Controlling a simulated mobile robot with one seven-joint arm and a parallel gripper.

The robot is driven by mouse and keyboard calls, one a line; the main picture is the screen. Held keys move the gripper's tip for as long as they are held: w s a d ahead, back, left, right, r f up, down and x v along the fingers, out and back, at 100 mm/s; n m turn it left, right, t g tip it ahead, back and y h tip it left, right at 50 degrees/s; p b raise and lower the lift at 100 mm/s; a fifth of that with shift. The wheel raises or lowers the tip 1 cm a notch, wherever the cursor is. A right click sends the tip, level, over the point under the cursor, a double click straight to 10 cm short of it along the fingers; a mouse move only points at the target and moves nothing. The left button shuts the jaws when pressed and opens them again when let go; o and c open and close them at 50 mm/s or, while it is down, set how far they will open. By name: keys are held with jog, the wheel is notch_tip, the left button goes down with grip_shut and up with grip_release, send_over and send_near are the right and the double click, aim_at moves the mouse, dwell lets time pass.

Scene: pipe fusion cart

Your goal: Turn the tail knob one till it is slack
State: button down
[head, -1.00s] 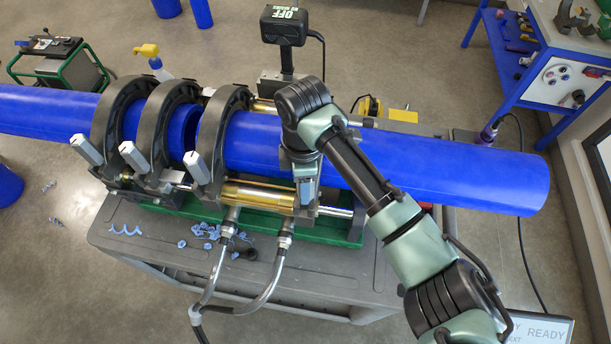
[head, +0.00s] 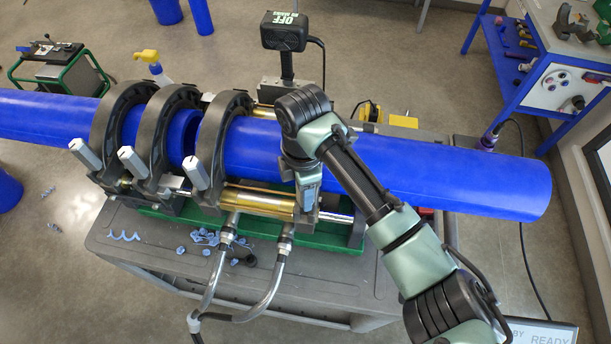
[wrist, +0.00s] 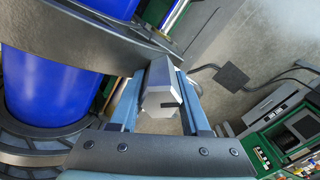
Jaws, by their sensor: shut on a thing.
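A grey six-sided knob (wrist: 161,97) with a dark mark on its end face sits between the two blue fingers of my gripper (wrist: 165,108) in the wrist view. The fingers are shut on its sides. A dark clamp ring (wrist: 80,45) stands just beside it, around a blue pipe (wrist: 55,85). In the head view my gripper (head: 307,198) points down in front of the right-hand part of the blue pipe (head: 430,178). My arm hides the held knob and its clamp there. Other grey knobs stand on the left clamps (head: 85,153), (head: 131,160), (head: 195,172).
The cart top (head: 130,250) holds blue shavings (head: 205,238) and hoses (head: 275,285) below the brass cylinder (head: 258,203). A black heater-like tool (head: 284,32) stands behind the pipe. A green machine (wrist: 290,130) shows at the right in the wrist view.

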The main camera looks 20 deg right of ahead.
jog(key=shift+n, duration=0.3)
jog(key=shift+s+n+b, duration=0.1)
jog(key=shift+n+b, duration=0.2)
jog(key=shift+n, duration=1.1)
jog(key=shift+n+b, duration=0.35)
jog(key=shift+n, duration=1.15)
jog(key=shift+s+n+b, duration=0.1)
jog(key=shift+n+b, duration=0.45)
jog(key=shift+n, duration=0.95)
